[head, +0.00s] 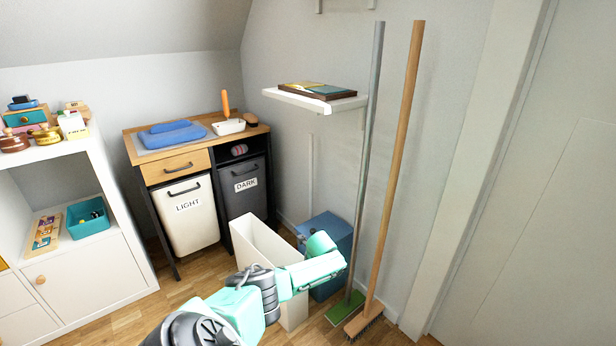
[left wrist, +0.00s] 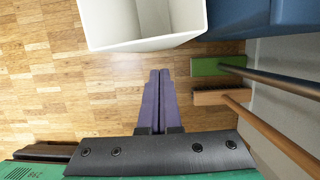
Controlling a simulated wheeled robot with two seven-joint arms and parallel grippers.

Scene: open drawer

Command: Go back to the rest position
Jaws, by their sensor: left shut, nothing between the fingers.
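My left arm (head: 250,300) reaches in from the bottom of the head view, over the floor in front of a tall white open bin (head: 262,247). Its fingers cannot be made out there. In the left wrist view my left gripper (left wrist: 159,73) is shut and empty, its two purple fingers side by side above the wood floor. The white bin (left wrist: 145,42) is just beyond the fingertips, with a gap seen between them. My right gripper is in neither view. The wooden drawer (head: 180,167) with a black handle looks shut.
A broom (head: 392,160) and a green-headed mop (head: 368,160) lean on the wall close to my arm's right. A blue bin (head: 330,230) stands behind my arm. LIGHT (head: 190,215) and DARK (head: 244,187) hampers sit under the counter. A white shelf unit (head: 90,270) stands left.

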